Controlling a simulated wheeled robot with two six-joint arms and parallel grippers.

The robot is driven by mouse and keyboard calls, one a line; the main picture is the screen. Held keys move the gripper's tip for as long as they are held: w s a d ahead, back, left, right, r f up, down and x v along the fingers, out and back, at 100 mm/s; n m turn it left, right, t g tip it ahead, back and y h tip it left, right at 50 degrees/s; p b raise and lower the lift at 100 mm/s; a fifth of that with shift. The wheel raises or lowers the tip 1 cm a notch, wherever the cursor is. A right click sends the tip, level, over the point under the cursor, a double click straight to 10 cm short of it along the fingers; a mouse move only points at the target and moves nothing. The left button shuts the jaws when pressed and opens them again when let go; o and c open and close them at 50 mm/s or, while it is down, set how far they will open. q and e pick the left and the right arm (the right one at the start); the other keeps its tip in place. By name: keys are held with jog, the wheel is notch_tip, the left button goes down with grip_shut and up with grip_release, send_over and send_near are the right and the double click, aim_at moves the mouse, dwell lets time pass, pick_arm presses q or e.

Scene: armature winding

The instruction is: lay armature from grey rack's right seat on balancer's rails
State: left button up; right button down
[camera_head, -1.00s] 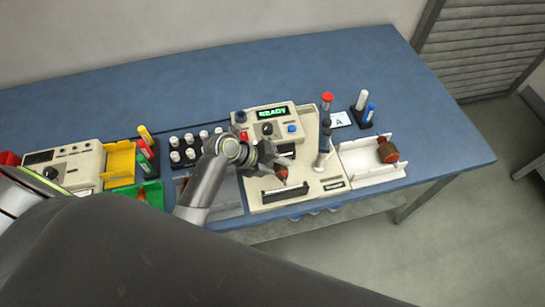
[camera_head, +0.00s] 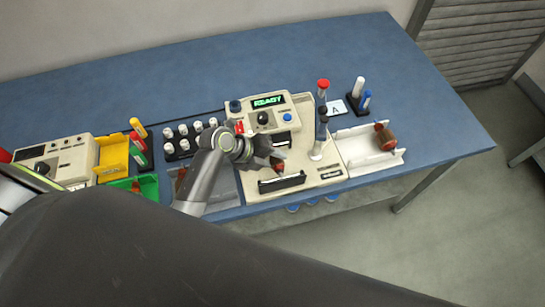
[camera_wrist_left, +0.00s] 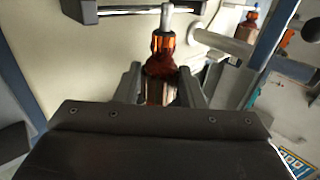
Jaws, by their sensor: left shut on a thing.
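My left gripper (camera_head: 272,160) is shut on an armature (camera_head: 279,166) above the balancer (camera_head: 318,172), the cream machine with a green READY display. In the left wrist view the armature (camera_wrist_left: 162,60) has an orange-and-dark body and a grey shaft end, with a finger on either side. The balancer's front dark rail (camera_head: 282,183) lies just below the armature in the head view. The grey rack (camera_head: 222,192) is left of the balancer, largely hidden by my arm. My right gripper is out of view.
A white tray (camera_head: 362,158) right of the balancer holds another brown-red armature (camera_head: 384,136). Yellow (camera_head: 113,155) and green (camera_head: 148,186) bins are at left. The blue table is clear behind.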

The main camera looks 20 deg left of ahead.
pick_arm(q)
jog(key=shift+f+b, duration=0.3)
jog(key=shift+b, duration=0.05)
dwell(0.3)
jog(key=o, duration=1.2)
jog(key=shift+a, duration=0.1)
jog(key=shift+b+v, duration=1.5)
jog(key=shift+v, duration=7.15)
